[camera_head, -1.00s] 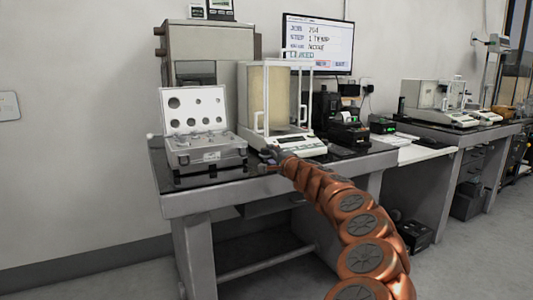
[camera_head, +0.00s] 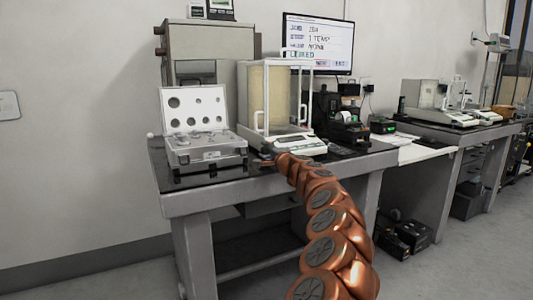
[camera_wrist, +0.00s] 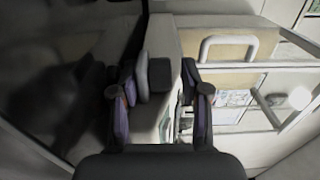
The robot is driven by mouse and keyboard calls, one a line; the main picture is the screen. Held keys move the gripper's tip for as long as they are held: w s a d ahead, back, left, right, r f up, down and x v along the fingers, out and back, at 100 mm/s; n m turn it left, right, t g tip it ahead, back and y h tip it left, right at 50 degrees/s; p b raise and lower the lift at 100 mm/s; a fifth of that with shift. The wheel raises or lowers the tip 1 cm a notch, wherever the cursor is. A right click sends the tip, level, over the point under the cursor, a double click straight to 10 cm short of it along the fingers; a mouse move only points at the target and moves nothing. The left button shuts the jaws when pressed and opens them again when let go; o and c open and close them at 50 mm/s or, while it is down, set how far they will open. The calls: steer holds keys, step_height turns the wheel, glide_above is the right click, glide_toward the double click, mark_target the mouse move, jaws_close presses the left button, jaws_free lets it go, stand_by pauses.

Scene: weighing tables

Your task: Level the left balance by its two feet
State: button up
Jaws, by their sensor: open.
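The left balance (camera_head: 297,144) stands on the near table, with a tall glass draft shield (camera_head: 268,97) over its weighing space. My gripper (camera_head: 264,157) is at the balance's front left corner, low by the table top; it is small and dark there. In the wrist view my gripper (camera_wrist: 158,82) is open, its two fingers apart. A grey rounded piece (camera_wrist: 157,72) shows between the fingertips, close to the left one; it may be a levelling foot, but I cannot tell whether a finger touches it. The second foot and any level bubble cannot be made out.
An open case of weights (camera_head: 207,153) stands just left of my gripper. A small dark printer (camera_head: 347,132) is right of the balance. A monitor (camera_head: 318,45) hangs behind. In the wrist view a door handle (camera_wrist: 228,43) is close on the right.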

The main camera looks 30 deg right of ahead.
jaws_close()
steer(key=shift+a+f+m+h+b, duration=0.1)
steer(key=shift+a+m+h+b, duration=0.15)
steer(key=shift+h+b, duration=0.4)
steer(key=shift+m+h+b, duration=0.55)
steer(key=shift+b, duration=0.4)
steer(key=m+g+h+b, duration=0.1)
steer(key=h, duration=0.1)
steer(key=shift+w+a+m+h+b, duration=0.1)
steer(key=shift+m+h+b, duration=0.2)
steer(key=shift+m+h, duration=0.1)
steer(key=shift+w+a+r+m+g+h+p, duration=0.1)
steer(key=shift+m+g+h+p, duration=0.1)
steer(key=shift+m+g+h, duration=0.55)
steer(key=shift+r+m+g+h+p, duration=0.15)
steer(key=shift+m+g+h, duration=0.3)
steer(key=shift+h, duration=0.6)
steer(key=shift+f+m+g+h+p, duration=0.1)
steer(key=shift+m+g+h+p, duration=0.2)
steer(key=shift+m+h+p, duration=0.15)
steer(key=shift+m+h, duration=0.25)
